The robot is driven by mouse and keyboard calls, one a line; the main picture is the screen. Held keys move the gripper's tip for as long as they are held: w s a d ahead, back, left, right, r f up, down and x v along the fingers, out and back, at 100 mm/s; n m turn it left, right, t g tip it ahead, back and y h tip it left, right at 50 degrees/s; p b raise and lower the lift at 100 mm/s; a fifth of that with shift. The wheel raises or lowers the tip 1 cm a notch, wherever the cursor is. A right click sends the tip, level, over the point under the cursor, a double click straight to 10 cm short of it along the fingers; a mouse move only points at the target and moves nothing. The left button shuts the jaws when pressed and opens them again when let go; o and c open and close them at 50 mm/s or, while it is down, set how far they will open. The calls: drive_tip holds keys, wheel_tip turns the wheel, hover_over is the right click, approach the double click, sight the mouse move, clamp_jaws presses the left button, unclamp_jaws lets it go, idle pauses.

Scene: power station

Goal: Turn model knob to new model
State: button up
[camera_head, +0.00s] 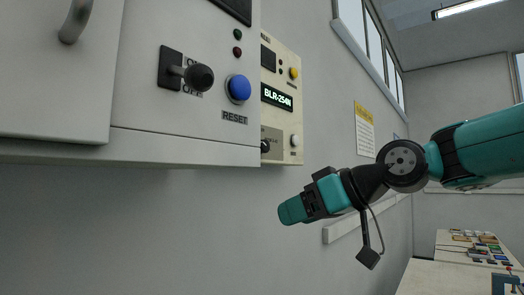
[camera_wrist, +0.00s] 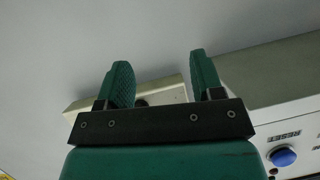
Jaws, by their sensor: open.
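A beige wall unit (camera_head: 297,112) carries a lit display (camera_head: 277,97) that reads what looks like "BLR-254N". A dark knob (camera_head: 265,146) sits low on this unit, partly hidden by the grey cabinet's edge. My gripper (camera_head: 291,212) is below and to the right of the knob, apart from it. In the wrist view my gripper (camera_wrist: 160,75) has its two green fingers apart with nothing between them. Beyond the fingers is the edge of the beige unit (camera_wrist: 172,90). A dark round part, perhaps the knob (camera_wrist: 142,102), shows there, mostly hidden by the gripper.
The grey cabinet (camera_head: 190,130) at left has a lever switch (camera_head: 198,77) and a blue reset button (camera_head: 238,88), also in the wrist view (camera_wrist: 282,157). A white button (camera_head: 295,140) is near the knob. A bench (camera_head: 436,275) stands far right. Space below the cabinets is clear.

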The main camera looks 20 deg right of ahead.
drive_tip(key=w+d+r+n+t+y, duration=0.25)
drive_tip(key=d+r+t, duration=0.25)
drive_tip(key=d+r, duration=0.65)
drive_tip(key=p, duration=0.7)
approach(266, 145)
drive_tip(key=shift+m+h, duration=0.35)
drive_tip(key=shift+h, duration=0.1)
drive_tip(key=x, duration=0.8)
drive_tip(key=shift+a+r, duration=0.2)
drive_tip(key=shift+r, duration=0.2)
drive_tip(key=shift+w+a+f, duration=0.15)
drive_tip(key=shift+w+a, duration=0.05)
drive_tip(key=shift+w, duration=0.15)
